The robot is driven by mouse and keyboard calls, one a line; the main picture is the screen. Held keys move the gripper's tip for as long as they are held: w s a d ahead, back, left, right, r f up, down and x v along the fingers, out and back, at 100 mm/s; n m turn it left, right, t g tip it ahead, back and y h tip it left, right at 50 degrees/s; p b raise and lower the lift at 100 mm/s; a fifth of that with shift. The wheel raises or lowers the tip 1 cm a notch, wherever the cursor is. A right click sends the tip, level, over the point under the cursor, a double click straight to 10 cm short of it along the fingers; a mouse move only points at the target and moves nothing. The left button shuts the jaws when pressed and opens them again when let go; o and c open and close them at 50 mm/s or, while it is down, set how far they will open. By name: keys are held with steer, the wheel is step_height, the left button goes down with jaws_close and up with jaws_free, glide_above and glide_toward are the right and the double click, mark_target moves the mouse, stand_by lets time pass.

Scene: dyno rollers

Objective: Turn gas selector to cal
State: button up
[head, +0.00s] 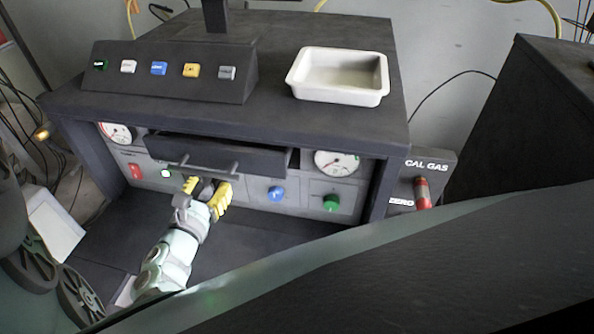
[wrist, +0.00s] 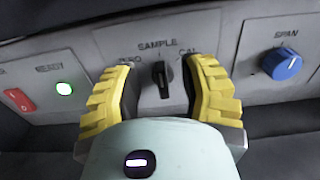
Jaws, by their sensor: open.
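The gas selector (wrist: 162,76) is a small black knob on the grey front panel, below the labels ZERO, SAMPLE and CAL. It looks close to upright, towards SAMPLE; its exact pointing is hard to tell. My gripper (wrist: 160,68) is open, its yellow fingers on the left and right of the knob with a gap on both sides. Its fingers partly cover the panel beside the ZERO and CAL labels. In the head view my gripper (head: 207,186) is at the panel under the drawer, and the knob is mostly hidden there.
A blue SPAN knob (wrist: 282,64) is to the right; a lit green button (wrist: 64,88) and a red switch (wrist: 18,100) are to the left. A drawer with a handle (head: 208,167) juts out above my gripper. A green knob (head: 331,203) and a CAL GAS lever (head: 422,192) are further right.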

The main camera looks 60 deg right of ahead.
steer(key=shift+x, duration=1.1)
steer(key=shift+o, duration=0.3)
steer(key=c, duration=0.8)
jaws_close()
steer(key=shift+a+f, duration=0.1)
steer(key=shift+f, duration=0.1)
